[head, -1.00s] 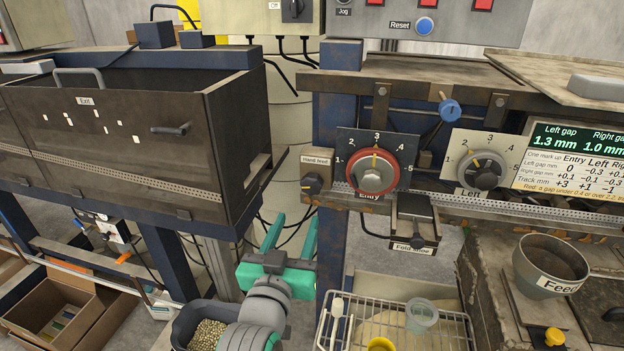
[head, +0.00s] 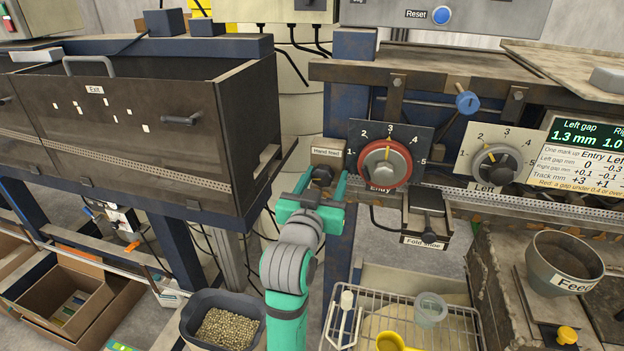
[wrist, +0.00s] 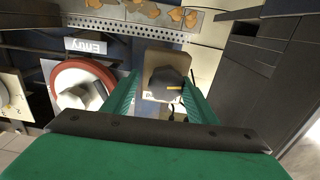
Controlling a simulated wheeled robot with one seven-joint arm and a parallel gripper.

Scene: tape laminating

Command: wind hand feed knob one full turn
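The hand feed knob (head: 322,174) is a small dark knob under a "Hand feed" label (head: 325,152), left of the red-ringed Entry dial (head: 385,163). In the wrist view the knob (wrist: 166,84) shows a yellow-orange pointer mark and sits between the two green fingers. My gripper (head: 321,187) is open, with one finger on each side of the knob. In the wrist view, gaps show between the fingers and the knob. The Entry dial (wrist: 82,90) lies just outside one finger in that view.
The Left dial (head: 496,166) and a gap display (head: 585,150) are further right. The fold shoe (head: 426,203) hangs below the Entry dial. A dark oven-like cabinet (head: 130,130) stands at left. A wire rack (head: 458,318) and a pellet bin (head: 190,318) are below.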

